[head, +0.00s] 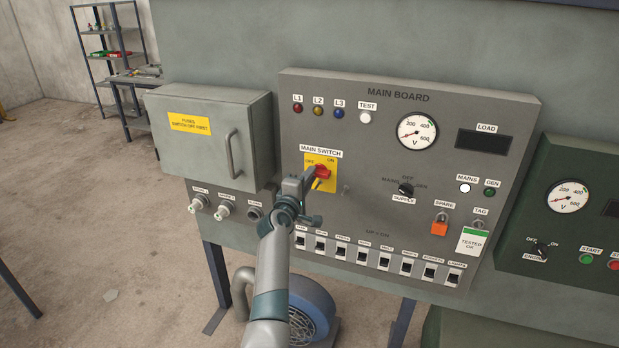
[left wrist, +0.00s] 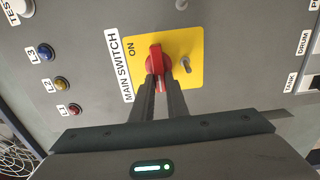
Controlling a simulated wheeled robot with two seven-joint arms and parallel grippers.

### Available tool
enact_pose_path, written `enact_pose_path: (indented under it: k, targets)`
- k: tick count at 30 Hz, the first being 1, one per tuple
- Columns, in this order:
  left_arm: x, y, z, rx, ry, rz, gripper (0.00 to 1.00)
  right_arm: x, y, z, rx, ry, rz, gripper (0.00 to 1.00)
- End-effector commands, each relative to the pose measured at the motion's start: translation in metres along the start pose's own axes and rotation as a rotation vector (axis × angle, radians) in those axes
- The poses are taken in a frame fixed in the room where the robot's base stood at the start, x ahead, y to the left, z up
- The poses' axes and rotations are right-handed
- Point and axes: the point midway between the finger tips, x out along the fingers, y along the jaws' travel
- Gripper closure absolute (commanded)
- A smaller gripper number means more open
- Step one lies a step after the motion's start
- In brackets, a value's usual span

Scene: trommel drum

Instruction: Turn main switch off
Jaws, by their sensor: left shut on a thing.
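The main switch (head: 322,171) is a red rotary handle on a yellow plate under the MAIN SWITCH label. OFF is printed at the plate's upper left, ON at its upper right. In the left wrist view the red handle (left wrist: 156,58) lies roughly parallel to the label's line of text; OFF is not visible there. My left gripper (head: 309,178) is at the switch, and its two fingers (left wrist: 160,90) are closed on the handle's near end. I cannot tell which end of the handle is the pointer. My right gripper is out of view.
A small metal peg (left wrist: 186,66) sticks out below the handle. A grey fuse box (head: 205,135) with a bar handle stands out to the left. A row of small black switches (head: 363,254) runs below. The MAINS lamp (head: 465,188) looks white. An orange padlock (head: 439,228) hangs under SPARE.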

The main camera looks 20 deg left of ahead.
Motion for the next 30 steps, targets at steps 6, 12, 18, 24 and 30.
enact_pose_path:
  k: [6,12,18,24,30]
  targets:
    - [0.000,0.000,0.000,-0.001,0.000,0.000,0.68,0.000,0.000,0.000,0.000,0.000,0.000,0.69]
    - [0.000,0.000,0.000,0.000,0.000,0.000,0.68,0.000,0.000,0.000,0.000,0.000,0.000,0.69]
    - [-0.007,0.001,0.000,0.000,0.000,-0.001,0.68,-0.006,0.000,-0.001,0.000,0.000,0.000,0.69]
    - [-0.027,0.003,0.000,0.000,0.000,-0.001,0.68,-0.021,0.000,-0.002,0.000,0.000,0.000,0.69]
    - [-0.058,0.003,0.000,0.000,0.000,-0.003,0.68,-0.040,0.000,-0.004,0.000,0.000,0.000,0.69]
